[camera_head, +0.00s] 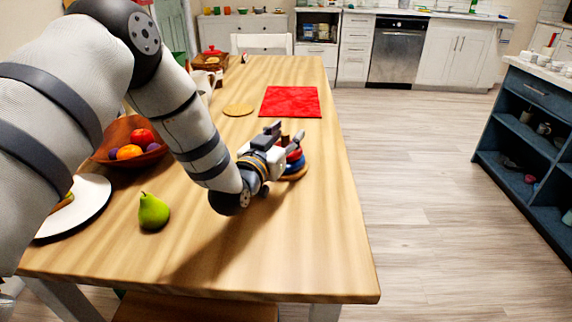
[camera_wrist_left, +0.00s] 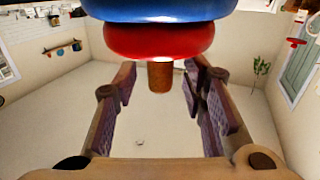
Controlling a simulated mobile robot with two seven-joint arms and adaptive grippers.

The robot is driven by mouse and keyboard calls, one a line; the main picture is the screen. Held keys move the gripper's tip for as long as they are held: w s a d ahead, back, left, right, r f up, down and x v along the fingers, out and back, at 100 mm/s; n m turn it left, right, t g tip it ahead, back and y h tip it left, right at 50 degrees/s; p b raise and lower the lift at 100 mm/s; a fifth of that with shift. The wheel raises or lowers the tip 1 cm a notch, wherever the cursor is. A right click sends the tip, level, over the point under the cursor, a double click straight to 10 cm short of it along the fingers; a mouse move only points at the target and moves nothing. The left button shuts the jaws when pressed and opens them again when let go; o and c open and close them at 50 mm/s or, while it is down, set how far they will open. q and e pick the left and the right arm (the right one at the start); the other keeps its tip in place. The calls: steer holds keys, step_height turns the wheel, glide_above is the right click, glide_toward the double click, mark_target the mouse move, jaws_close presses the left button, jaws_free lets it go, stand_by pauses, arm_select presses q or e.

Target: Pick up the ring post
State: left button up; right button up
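The ring post (camera_head: 296,163) stands on the wooden table, with blue and red rings above a wooden base. My left gripper (camera_head: 284,137) is at it and hides part of it. In the left wrist view the blue ring (camera_wrist_left: 160,10) and red ring (camera_wrist_left: 160,40) fill the top. The brown tip of the post (camera_wrist_left: 160,76) shows between the two fingers of my left gripper (camera_wrist_left: 160,82). The fingers are apart, with a visible gap on each side of the tip. My right gripper is not in view.
A green pear (camera_head: 153,211), a fruit bowl (camera_head: 110,146) and a white plate (camera_head: 88,205) are on the left of the table. A red mat (camera_head: 290,102) and a round yellow disc (camera_head: 238,110) lie farther back. The table's front right is clear.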

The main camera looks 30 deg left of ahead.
arm_select(q)
jaws_close()
steer(key=shift+r, duration=0.1)
